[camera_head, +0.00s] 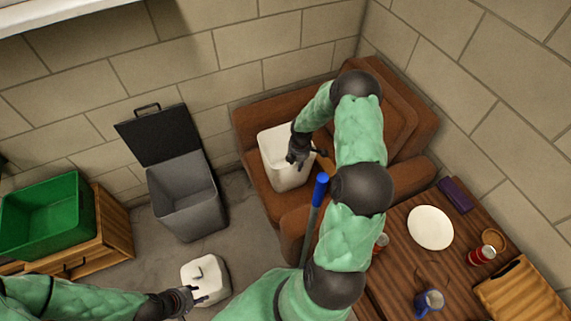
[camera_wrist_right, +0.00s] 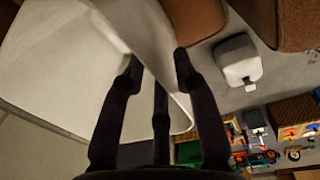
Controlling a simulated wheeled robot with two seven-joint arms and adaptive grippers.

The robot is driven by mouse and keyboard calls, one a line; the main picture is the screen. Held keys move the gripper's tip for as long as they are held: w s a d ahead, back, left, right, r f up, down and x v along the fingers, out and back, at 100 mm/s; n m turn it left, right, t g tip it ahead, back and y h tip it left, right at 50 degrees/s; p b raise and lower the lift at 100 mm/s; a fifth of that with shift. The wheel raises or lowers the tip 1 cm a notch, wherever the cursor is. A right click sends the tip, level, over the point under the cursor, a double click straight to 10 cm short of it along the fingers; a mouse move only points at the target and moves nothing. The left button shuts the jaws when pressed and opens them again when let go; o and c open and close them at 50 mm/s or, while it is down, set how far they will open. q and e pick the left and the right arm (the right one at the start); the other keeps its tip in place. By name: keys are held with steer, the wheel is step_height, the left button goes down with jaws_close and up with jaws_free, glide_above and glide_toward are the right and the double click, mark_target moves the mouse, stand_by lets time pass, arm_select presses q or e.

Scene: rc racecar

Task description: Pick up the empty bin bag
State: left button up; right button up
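The empty bin bag appears to be the white, open-topped, box-shaped thing (camera_head: 272,151) on the seat of the brown armchair. It fills the upper left of the right wrist view (camera_wrist_right: 60,70). My right gripper (camera_head: 300,157) is at its right side. In the wrist view the dark fingers (camera_wrist_right: 158,75) are spread apart, with the white edge running between them; firm contact cannot be told. A smaller white rounded thing with a loop on top (camera_head: 205,272) stands on the floor. My left gripper (camera_head: 198,297) is beside it, fingers apart and seemingly empty.
A grey bin (camera_head: 185,195) stands with its dark lid (camera_head: 160,135) raised. A green crate (camera_head: 45,215) sits on a wooden cabinet (camera_head: 112,230) at left. The armchair (camera_head: 410,125) is against the walls. A wooden table (camera_head: 400,285) at right holds a plate, cans and a mug.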

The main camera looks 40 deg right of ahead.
step_height(320, 180, down, 5)
steer(key=shift+w+d+r+b, duration=0.1)
steer(key=shift+w+b, duration=0.05)
steer(key=shift+b, duration=0.65)
steer(key=shift+r, duration=0.15)
steer(key=shift+c, duration=0.9)
jaws_close()
